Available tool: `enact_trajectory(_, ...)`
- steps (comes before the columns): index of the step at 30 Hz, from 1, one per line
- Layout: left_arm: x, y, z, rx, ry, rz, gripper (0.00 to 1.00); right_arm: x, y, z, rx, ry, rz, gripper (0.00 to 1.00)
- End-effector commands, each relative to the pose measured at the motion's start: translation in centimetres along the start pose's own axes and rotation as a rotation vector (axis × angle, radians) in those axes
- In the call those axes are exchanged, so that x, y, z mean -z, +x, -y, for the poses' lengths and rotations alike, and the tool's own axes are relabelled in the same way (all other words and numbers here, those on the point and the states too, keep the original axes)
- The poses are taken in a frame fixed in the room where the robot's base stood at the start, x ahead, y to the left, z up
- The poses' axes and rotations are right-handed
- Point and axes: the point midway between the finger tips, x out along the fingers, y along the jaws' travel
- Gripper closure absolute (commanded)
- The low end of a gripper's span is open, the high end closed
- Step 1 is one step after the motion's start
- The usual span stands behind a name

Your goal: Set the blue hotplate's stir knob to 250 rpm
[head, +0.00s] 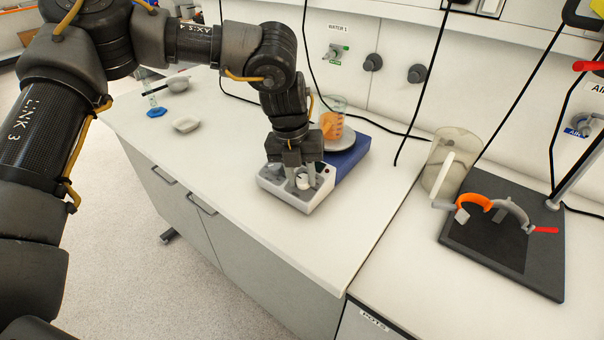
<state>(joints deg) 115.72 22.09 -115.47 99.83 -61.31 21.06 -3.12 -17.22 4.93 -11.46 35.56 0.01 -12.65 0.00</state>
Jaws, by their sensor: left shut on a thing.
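The blue hotplate (350,157) stands on the white bench, with a light control panel (297,203) at its front. A beaker of orange liquid (332,120) stands on its round pale top plate (343,142). My left gripper (302,182) points down over the panel and is shut on a pale knob (302,182) on the panel's right part. I cannot read the knob's setting or any scale. Another knob on the panel is partly hidden behind the gripper. My right gripper is not in view.
Left on the bench are a white dish (186,125), a blue-based glass item (156,112) and a grey bowl (177,84). At right, a clear jug (449,162) stands behind a dark stand base (500,250) with clamps. Black cables hang behind the hotplate. The bench front is clear.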

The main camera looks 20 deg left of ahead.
Motion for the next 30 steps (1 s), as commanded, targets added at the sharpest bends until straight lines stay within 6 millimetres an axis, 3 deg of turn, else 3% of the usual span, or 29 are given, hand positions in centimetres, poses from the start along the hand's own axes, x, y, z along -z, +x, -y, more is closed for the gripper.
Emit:
enact_trajectory(18,-0.1,-0.1,0.1,-0.099,0.366,0.002,0.93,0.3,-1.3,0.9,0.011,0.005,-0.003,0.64)
enact_trajectory(30,-0.1,-0.1,0.1,-0.121,0.448,0.004,0.93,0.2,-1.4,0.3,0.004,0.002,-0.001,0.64)
